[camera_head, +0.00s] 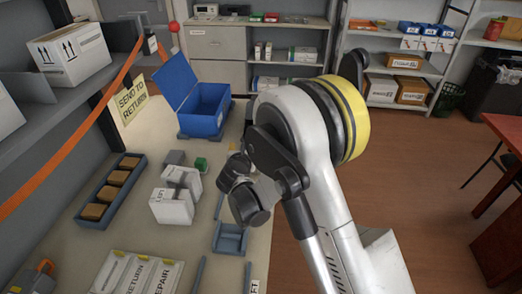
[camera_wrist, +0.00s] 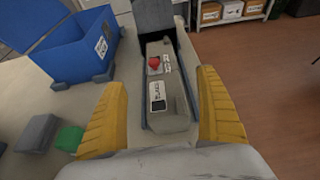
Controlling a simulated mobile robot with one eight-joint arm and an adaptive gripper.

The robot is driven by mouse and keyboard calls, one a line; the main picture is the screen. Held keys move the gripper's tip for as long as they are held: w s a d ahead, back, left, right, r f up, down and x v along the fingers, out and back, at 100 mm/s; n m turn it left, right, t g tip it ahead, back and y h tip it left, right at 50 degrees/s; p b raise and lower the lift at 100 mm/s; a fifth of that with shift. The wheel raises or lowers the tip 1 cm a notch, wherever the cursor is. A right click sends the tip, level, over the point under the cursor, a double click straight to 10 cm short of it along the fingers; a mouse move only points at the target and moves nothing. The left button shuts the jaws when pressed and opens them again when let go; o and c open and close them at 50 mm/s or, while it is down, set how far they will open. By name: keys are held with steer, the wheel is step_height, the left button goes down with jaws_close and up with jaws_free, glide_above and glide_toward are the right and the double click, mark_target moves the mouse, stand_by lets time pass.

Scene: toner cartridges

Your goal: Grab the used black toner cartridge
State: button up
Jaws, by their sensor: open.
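A long grey toner cartridge (camera_wrist: 176,108) lies lengthwise in a narrow dark holder (camera_wrist: 143,75) in the wrist view. In the head view my arm hides the cartridge and the fingers.
An open blue bin (camera_head: 203,112) stands at the table's back, left of the cartridge. A green block (camera_head: 201,163), a grey block (camera_head: 175,157) and white boxes (camera_head: 171,207) stand nearer. A tray (camera_head: 86,222) of brown blocks lies left. An empty blue-grey tray (camera_head: 230,239) is in front.

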steer(key=b+x, duration=0.1)
steer(key=x, duration=0.4)
steer(key=shift+f, duration=0.1)
steer(key=b+x, duration=0.2)
steer(key=x, duration=0.2)
steer(key=shift+w+d+f, duration=0.15)
steer(key=shift+w+f, duration=0.1)
steer(key=shift+w, duration=0.05)
steer(key=shift+s+r, duration=0.1)
steer(key=shift+c, duration=0.3)
steer(key=c, duration=1.4)
steer(key=shift+c, duration=0.2)
